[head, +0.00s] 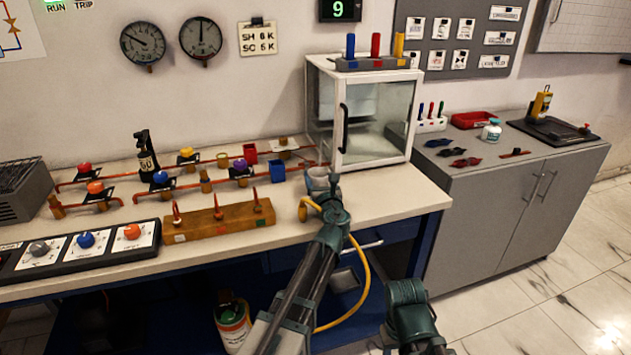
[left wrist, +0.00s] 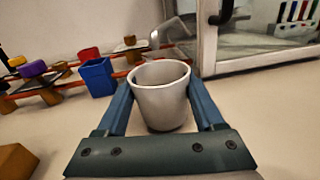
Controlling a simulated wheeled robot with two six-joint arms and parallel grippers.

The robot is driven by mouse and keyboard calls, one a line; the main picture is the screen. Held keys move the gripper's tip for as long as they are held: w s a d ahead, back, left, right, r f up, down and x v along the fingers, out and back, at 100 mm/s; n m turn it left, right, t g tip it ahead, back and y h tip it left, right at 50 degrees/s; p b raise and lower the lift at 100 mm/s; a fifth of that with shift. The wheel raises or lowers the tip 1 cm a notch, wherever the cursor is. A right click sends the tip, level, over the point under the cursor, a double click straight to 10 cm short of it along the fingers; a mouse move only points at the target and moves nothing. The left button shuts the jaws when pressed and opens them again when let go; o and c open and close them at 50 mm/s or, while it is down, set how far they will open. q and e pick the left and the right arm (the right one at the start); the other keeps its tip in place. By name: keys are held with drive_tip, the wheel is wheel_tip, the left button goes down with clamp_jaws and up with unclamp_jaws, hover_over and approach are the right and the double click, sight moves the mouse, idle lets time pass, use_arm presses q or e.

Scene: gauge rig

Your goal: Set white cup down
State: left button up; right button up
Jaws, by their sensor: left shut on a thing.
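The white cup (left wrist: 162,104) is upright between the two fingers of my left gripper (left wrist: 165,112), which is shut on it. Its open rim faces up and looks empty. In the head view the cup (head: 317,178) shows at the front part of the pale bench (head: 385,198), in front of the glass-doored cabinet, partly hidden by my left gripper (head: 322,186). The cup's base is at or just above the bench top; I cannot tell whether it touches. My right gripper's fingers do not show; only part of my right arm is at the bottom.
The white cabinet (head: 360,125) stands right behind the cup. A wooden block with spikes (head: 217,222) is at the front left. A yellow hose (head: 362,280) hangs near my left arm. Bench right of the cup is clear.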

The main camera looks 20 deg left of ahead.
use_arm(q)
drive_tip(key=shift+s+d+f, duration=0.1)
drive_tip(key=shift+s+d, duration=0.05)
drive_tip(key=shift+d, duration=0.1)
drive_tip(key=shift+a, duration=0.1)
drive_tip(key=shift+f, duration=0.1)
drive_tip(key=shift+f, duration=0.15)
drive_tip(key=o, duration=1.4)
drive_tip(key=shift+c, duration=0.2)
drive_tip(key=shift+r, duration=0.25)
drive_tip(key=v, duration=1.2)
